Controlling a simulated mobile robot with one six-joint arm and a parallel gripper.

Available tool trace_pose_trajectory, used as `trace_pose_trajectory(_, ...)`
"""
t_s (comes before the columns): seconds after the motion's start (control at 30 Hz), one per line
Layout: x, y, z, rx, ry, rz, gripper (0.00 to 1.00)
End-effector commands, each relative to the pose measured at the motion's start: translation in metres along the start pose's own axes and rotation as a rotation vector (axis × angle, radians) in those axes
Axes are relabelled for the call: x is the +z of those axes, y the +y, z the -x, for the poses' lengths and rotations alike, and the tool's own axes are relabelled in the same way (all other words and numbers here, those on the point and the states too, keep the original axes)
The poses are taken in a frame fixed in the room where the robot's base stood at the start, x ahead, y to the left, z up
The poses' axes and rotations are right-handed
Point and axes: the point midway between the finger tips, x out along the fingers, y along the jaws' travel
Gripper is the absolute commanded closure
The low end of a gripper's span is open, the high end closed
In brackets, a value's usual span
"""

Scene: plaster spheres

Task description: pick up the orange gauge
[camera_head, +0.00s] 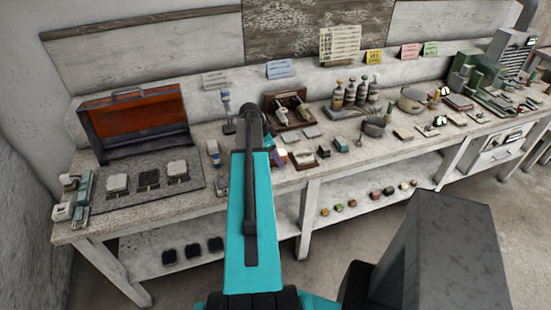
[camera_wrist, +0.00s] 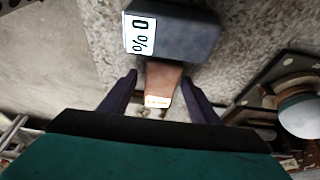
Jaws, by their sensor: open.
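In the wrist view, a device with a dark blue-grey head (camera_wrist: 178,38) and a white display reading "0 %" lies on the speckled bench top. A dull orange-brown part (camera_wrist: 163,76) extends from it towards my gripper and has a pale yellow label at its near end; this looks like the orange gauge. My gripper (camera_wrist: 159,78) is open, with one dark finger on each side of the orange-brown part. Gaps show on both sides, and I cannot tell whether the fingers are lowered around it. In the head view my arm hides much of this spot.
A dark-framed item with a round pale piece (camera_wrist: 302,115) lies close on the right in the wrist view. In the head view the long bench (camera_head: 225,190) is crowded. An open orange-lined case (camera_head: 135,120) stands left, several bottles (camera_head: 350,95) at the back.

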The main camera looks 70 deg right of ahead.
Motion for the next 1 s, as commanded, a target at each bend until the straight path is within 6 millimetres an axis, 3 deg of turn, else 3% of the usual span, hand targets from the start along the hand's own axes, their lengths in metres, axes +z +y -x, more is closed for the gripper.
trace_pose_trajectory(0.27, 0.0000, 0.0000, 0.0003, 0.000, 0.000, 0.000, 0.44)
trace_pose_trajectory(0.6, -0.0002, -0.0001, 0.0006, 0.000, 0.000, 0.000, 0.97)
trace_pose_trajectory(1.0, -0.0015, -0.0002, 0.0034, 0.000, 0.001, 0.000, 0.97)
